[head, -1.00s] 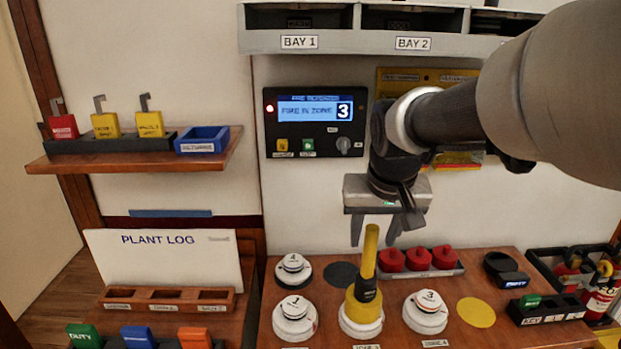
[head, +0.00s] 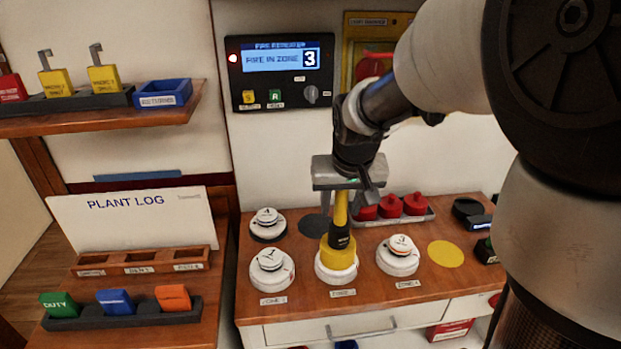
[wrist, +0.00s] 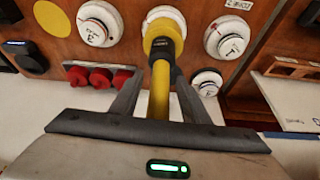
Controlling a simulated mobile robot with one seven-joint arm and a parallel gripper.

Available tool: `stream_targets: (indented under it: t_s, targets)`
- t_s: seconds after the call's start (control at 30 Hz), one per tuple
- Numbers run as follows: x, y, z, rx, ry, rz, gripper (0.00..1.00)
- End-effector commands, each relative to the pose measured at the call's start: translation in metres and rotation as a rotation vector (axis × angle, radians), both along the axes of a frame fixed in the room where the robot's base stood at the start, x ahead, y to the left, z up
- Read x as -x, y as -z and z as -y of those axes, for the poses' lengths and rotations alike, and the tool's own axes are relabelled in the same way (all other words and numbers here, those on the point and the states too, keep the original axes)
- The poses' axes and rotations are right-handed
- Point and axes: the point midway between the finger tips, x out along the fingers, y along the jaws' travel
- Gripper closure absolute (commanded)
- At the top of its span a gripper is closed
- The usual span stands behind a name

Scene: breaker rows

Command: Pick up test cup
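The test cup (head: 339,258) is yellow with a black collar and an upright yellow handle. It sits over the middle detector of the front row on the wooden counter, and also shows in the wrist view (wrist: 163,30). My gripper (head: 354,200) is above the cup, pointing down. In the wrist view its two fingers (wrist: 158,105) stand open on either side of the handle, with gaps visible. The head view hides part of the handle's top behind the gripper.
White detectors 1 (head: 271,272), 3 (head: 398,255) and 4 (head: 268,224) stand around the cup. A tray of red caps (head: 391,208) lies close behind to the right. A yellow disc (head: 446,254) marks the counter at right. The fire repeater panel (head: 281,70) reads zone 3.

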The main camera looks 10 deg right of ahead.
Motion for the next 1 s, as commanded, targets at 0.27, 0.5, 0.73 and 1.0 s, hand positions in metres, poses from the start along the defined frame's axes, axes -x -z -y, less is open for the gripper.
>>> stream_targets:
  t_s: [0.27,0.5,0.73,1.0]
  targets:
    - [0.000,0.000,0.000,0.000,0.000,0.000,1.00]
    - [0.000,-0.001,0.000,0.000,0.000,0.002,1.00]
    - [-0.001,-0.010,0.000,0.000,0.000,0.005,1.00]
    - [-0.001,-0.063,0.000,-0.001,0.000,0.007,1.00]
